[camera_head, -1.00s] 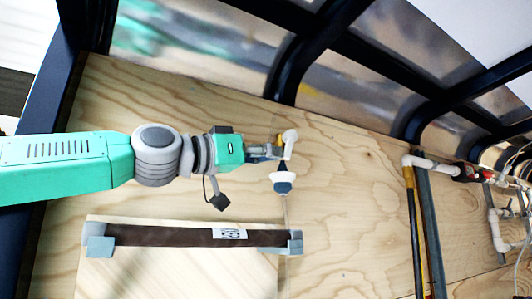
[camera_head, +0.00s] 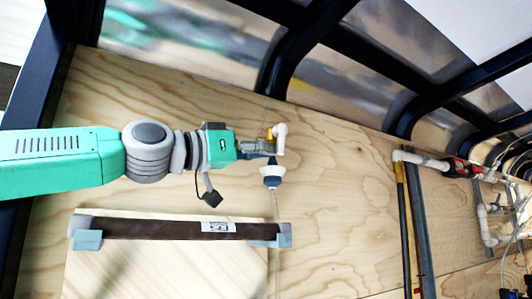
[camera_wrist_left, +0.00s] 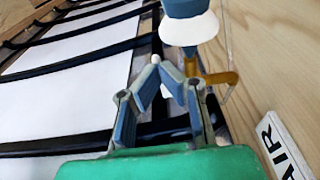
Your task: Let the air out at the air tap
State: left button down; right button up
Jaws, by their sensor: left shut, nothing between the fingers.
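The air tap is a white elbow fitting (camera_head: 280,136) with a yellow handle (camera_head: 269,134), on the plywood wall. Its handle also shows in the left wrist view (camera_wrist_left: 218,78). A white and dark blue filter (camera_head: 272,174) hangs just below the fitting and appears at the top of the left wrist view (camera_wrist_left: 190,24). My left gripper (camera_head: 269,149) is shut and empty, close beside the handle and above the filter. In the left wrist view its fingertips (camera_wrist_left: 166,76) meet to the left of the handle. Contact with the handle cannot be told. My right gripper is out of view.
An "AIR" label (camera_wrist_left: 284,149) is on the wood at the right of the left wrist view. A dark bar (camera_head: 165,228) in grey brackets lies below my arm. White pipes with a red valve (camera_head: 455,167) are at the right. Dark frame ribs (camera_head: 290,55) run above.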

pick_arm(q)
jog(key=v, duration=1.2)
jog(key=shift+w, duration=0.25)
